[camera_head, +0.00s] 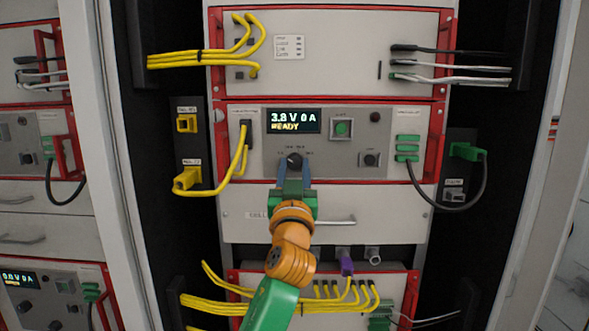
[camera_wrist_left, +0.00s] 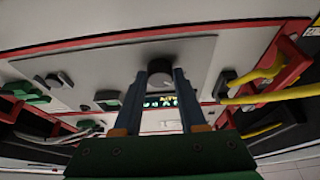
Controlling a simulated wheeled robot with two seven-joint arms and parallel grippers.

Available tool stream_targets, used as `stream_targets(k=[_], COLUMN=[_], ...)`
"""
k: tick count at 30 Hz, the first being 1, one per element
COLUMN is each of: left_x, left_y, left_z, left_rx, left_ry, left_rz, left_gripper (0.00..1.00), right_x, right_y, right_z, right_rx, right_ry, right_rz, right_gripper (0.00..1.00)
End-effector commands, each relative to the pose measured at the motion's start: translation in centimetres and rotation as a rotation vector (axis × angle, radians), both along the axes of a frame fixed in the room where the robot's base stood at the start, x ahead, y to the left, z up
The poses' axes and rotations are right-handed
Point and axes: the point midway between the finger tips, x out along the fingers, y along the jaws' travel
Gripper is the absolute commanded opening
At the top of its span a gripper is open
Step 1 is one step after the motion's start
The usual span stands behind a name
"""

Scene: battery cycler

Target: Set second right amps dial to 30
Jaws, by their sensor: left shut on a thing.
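The middle cycler panel (camera_head: 260,170) has a dark display (camera_head: 293,121) reading "3.8 V 0 A" and "READY". Below the display is a round black dial (camera_head: 294,158), with small markings around it that are too small to read. My left gripper (camera_head: 295,170) reaches up from below and is shut on this dial. In the left wrist view the dial (camera_wrist_left: 160,70) sits between the two blue fingertips (camera_wrist_left: 163,80). The fingers hide part of the dial. A second black dial (camera_head: 370,159) is to the right, untouched. My right gripper is not in view.
A green button (camera_head: 341,129) is right of the display. Red handles flank the panel. Yellow cables (camera_head: 240,160) hang at left, green connectors (camera_head: 407,148) and a dark cable (camera_head: 438,205) at right. A drawer handle (camera_head: 338,221) is below, near my wrist.

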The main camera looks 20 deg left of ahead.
Motion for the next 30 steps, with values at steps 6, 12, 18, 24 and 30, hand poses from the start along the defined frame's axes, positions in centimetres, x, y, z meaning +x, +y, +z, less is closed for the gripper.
stream_targets(k=[6,12,18,24,30], left_x=[0.0,0.0,-0.1,-0.1,-0.2], left_y=[0.1,0.3,0.5,0.6,0.7], left_z=[0.3,0.6,0.8,0.9,0.8], left_rx=[0.083,0.237,0.421,0.606,0.789], left_ry=[0.026,0.071,0.125,0.177,0.229], left_rz=[0.001,0.001,0.001,0.001,0.002], left_gripper=[0.00,0.00,0.00,0.00,0.00], right_x=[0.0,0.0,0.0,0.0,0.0], right_y=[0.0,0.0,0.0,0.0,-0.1], right_z=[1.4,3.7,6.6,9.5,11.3], right_rx=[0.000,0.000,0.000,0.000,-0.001], right_ry=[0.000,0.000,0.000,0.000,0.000], right_rz=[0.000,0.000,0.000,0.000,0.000], right_gripper=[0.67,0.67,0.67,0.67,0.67])
